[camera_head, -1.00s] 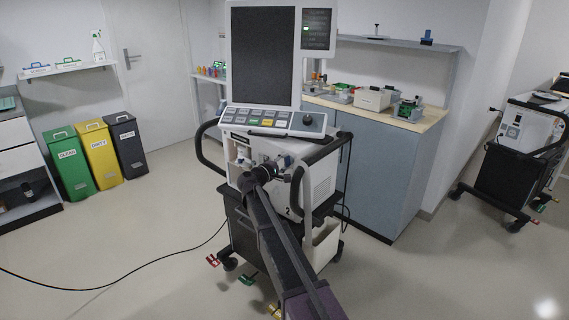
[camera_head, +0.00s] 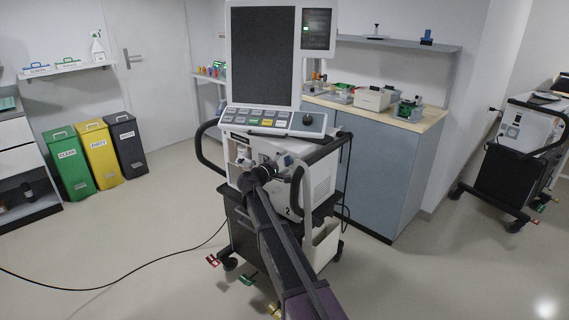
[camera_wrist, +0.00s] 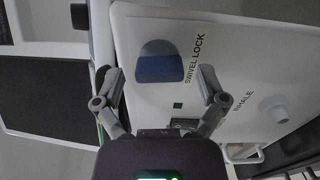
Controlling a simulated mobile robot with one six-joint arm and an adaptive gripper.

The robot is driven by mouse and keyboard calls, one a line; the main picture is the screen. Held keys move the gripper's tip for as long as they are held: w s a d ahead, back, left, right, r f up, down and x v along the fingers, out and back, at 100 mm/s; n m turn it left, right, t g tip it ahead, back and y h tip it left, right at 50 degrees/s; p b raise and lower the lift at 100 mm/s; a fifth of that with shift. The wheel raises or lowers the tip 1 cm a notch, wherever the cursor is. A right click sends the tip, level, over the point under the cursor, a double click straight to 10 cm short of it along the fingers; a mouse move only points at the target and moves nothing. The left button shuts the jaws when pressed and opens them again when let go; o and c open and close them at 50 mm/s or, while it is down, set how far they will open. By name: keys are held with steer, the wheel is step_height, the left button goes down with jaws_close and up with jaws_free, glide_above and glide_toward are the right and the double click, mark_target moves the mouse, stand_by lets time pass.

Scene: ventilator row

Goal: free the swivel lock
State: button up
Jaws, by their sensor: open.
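The swivel lock (camera_wrist: 159,62) is a rounded grey and blue piece on the white front panel (camera_wrist: 228,38) of the ventilator, beside the printed words SWIVEL LOCK. In the wrist view my gripper (camera_wrist: 161,76) is open, with one finger on each side of the lock's lower part and clear gaps between. Whether the fingertips touch the panel cannot be told. In the head view the ventilator (camera_head: 318,182), marked 2, stands in the middle; my gripper (camera_head: 262,168) is at its front, and my arm hides part of it.
An INHALE port (camera_wrist: 277,110) sticks out of the panel at the right. The ventilator's dark handles (camera_head: 204,150) curve out at its sides, below a screen (camera_head: 264,55). A bench (camera_head: 432,120) stands behind. A cable (camera_head: 110,282) lies on the open floor at left.

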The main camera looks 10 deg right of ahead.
steer(key=v, duration=1.2)
steer(key=c, duration=0.5)
steer(key=n, duration=0.6)
steer(key=s+n, duration=0.1)
steer(key=n, duration=0.5)
steer(key=a+n, duration=0.1)
steer(key=n, duration=0.5)
steer(key=shift+s+r, duration=0.15)
steer(key=shift+s, duration=0.1)
steer(key=shift+c, duration=0.2)
